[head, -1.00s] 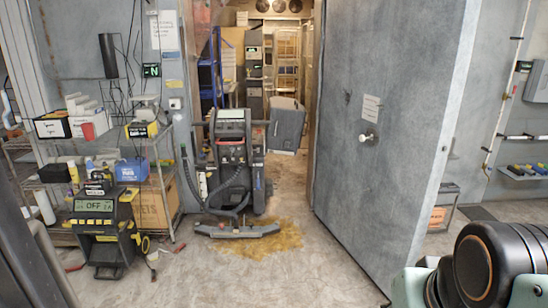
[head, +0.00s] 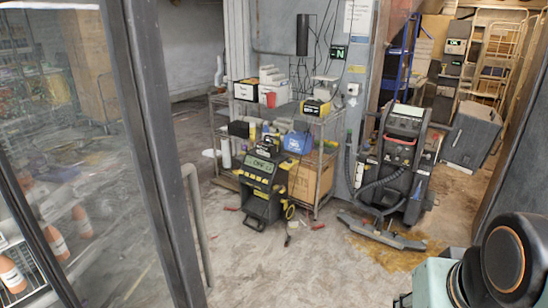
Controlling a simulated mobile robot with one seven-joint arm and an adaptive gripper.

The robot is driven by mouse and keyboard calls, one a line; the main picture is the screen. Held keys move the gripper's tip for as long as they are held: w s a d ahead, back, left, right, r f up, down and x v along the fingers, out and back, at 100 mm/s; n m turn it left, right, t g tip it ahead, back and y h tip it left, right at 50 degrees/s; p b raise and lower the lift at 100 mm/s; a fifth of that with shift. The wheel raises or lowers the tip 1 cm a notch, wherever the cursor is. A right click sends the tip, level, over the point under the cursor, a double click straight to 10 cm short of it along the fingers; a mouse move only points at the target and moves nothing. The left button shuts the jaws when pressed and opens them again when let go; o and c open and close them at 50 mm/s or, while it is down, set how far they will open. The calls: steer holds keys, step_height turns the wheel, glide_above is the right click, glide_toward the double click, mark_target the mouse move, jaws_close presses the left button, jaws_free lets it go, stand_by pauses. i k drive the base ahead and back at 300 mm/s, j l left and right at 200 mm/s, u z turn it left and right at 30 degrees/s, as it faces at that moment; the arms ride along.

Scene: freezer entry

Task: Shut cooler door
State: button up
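A glass door with a thick dark frame (head: 155,140) stands close to me on the left. A grey vertical bar handle (head: 197,225) runs along its right edge. Orange-and-white cones show at the glass, lower left; I cannot tell whether they are behind it or reflected. I cannot tell how far this door stands open. A large grey slab door (head: 512,130) is cut off at the right edge, beside the open doorway. Parts of my arm show at the lower right, but my gripper is out of view. Nothing of my arm touches the glass door.
A black floor-cleaning machine (head: 398,165) stands at the doorway, by a brown floor stain (head: 390,256). A wire shelf (head: 320,165) holds boxes and bottles. A black-and-yellow device (head: 263,185) stands before it, with small litter nearby. The front-middle floor (head: 275,275) is clear.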

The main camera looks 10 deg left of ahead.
mark_target(132, 29)
steer(key=i+l+u, duration=0.1)
steer(key=u, duration=0.3)
steer(key=i+l+u, duration=0.15)
steer(key=u, duration=0.25)
steer(key=i+l+u, duration=0.15)
steer(key=u, duration=0.25)
steer(key=i+l+u, duration=0.15)
steer(key=u, duration=0.25)
steer(key=l+u, duration=0.4)
steer(key=i+l+u, duration=0.1)
steer(key=l+u, duration=0.15)
steer(key=u, duration=0.15)
steer(key=i+l+u, duration=0.1)
steer(key=l+u, duration=0.3)
steer(key=j, duration=0.1)
